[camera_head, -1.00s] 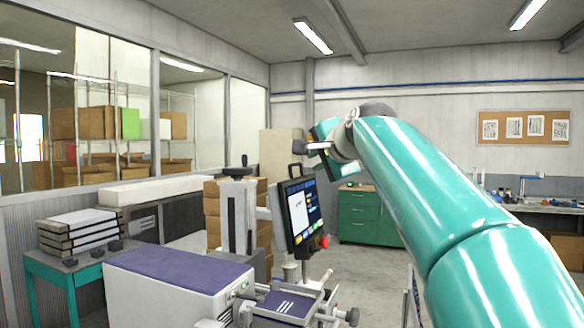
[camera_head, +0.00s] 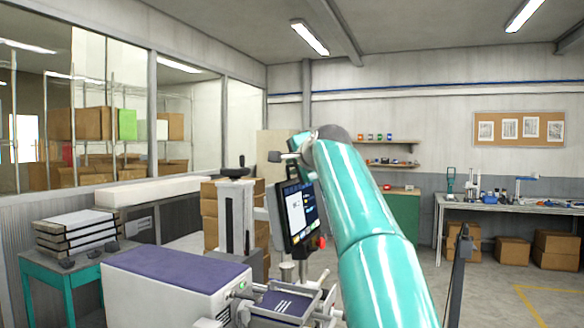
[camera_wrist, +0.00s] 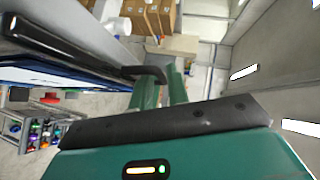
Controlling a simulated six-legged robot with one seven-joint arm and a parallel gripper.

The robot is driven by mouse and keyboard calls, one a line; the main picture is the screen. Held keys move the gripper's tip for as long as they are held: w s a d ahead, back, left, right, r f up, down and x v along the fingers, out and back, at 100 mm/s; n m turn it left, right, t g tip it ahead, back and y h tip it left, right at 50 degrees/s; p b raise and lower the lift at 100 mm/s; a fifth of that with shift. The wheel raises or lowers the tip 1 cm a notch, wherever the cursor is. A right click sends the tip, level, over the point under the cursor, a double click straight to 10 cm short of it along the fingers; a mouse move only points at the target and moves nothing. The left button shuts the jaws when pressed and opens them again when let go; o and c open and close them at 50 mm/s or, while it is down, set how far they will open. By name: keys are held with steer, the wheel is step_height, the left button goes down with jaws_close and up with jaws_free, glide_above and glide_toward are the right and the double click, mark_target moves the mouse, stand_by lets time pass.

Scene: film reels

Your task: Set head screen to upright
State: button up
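The head screen (camera_head: 299,215) is a dark-framed flat display with a lit face, on a post of the machine left of my arm in the head view. It looks slightly leaned. In the wrist view its long dark edge (camera_wrist: 60,48) enters from the upper left, and a black handle (camera_wrist: 148,72) reaches the fingers. My gripper (camera_wrist: 160,82) has two green fingers with a gap between them, close to the handle. I cannot tell whether they touch it. In the head view my arm mostly hides the gripper, at the screen's upper right.
The machine's purple-topped housing (camera_head: 175,265) stands below and left of the screen. A teal table (camera_head: 60,275) with stacked trays is at far left. A workbench (camera_head: 500,205) and boxes stand at the back right. Open floor lies right of my arm.

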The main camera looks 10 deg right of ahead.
steer(key=shift+w+a+f, duration=0.15)
steer(key=shift+w+f, duration=0.05)
steer(key=shift+w, duration=0.4)
steer(key=shift+c, duration=0.3)
jaws_close()
steer(key=shift+s+d+f, duration=0.15)
steer(key=shift+s+d, duration=0.2)
steer(key=shift+d, duration=0.15)
steer(key=shift+s+d+f, duration=0.15)
steer(key=shift+s+d, duration=0.15)
steer(key=shift+d, duration=0.15)
